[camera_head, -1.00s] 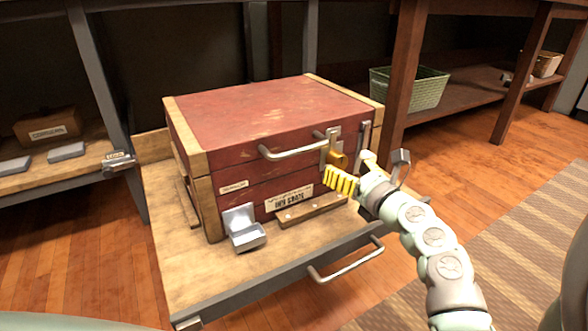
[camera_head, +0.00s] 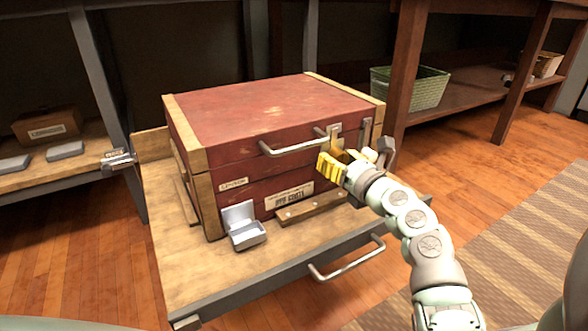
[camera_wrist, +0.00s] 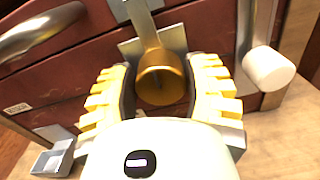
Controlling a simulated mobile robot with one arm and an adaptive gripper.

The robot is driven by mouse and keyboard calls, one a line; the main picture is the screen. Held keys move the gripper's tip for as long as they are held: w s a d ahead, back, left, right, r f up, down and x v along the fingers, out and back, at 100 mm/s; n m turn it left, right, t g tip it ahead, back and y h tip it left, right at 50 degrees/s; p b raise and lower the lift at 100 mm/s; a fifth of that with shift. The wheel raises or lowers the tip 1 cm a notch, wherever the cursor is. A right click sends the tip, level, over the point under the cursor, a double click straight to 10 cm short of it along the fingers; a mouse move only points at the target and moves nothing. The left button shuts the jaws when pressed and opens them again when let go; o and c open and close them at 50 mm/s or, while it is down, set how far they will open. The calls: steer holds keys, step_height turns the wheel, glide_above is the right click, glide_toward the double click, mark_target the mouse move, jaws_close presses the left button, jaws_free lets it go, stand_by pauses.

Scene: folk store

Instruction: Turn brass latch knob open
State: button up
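The brass latch knob (camera_wrist: 161,78) is a round gold cylinder on a grey metal latch plate (camera_wrist: 140,15) on the front of a red wooden crate (camera_head: 265,105). My gripper (camera_head: 335,158) is at the crate's front right. In the wrist view my gripper (camera_wrist: 162,95) is open, with one yellow-ridged finger on each side of the knob. Small gaps seem to show between the fingers and the knob. In the head view the knob is mostly hidden behind the fingers.
A metal handle (camera_head: 292,148) is left of the latch. A grey bracket with a white cylinder (camera_wrist: 268,68) is close on the right.

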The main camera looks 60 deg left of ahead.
steer(key=c, duration=0.7)
steer(key=shift+p, duration=0.3)
steer(key=m+p, duration=0.2)
steer(key=shift+s+r+m+p, duration=0.1)
steer(key=shift+r+m+p, duration=0.05)
steer(key=shift+m+p, duration=0.15)
steer(key=m+p, duration=0.4)
steer(key=m, duration=0.1)
steer(key=shift+r+m+p, duration=0.1)
steer(key=shift+m+p, duration=0.2)
steer(key=shift+p, duration=0.1)
steer(key=m+p, duration=0.4)
steer(key=m, duration=0.1)
steer(key=shift+m+g+p, duration=0.3)
steer(key=shift+m+p, duration=1.4)
steer(key=shift+m, duration=0.5)
steer(key=o, duration=1.2)
steer(key=shift+o, duration=0.2)
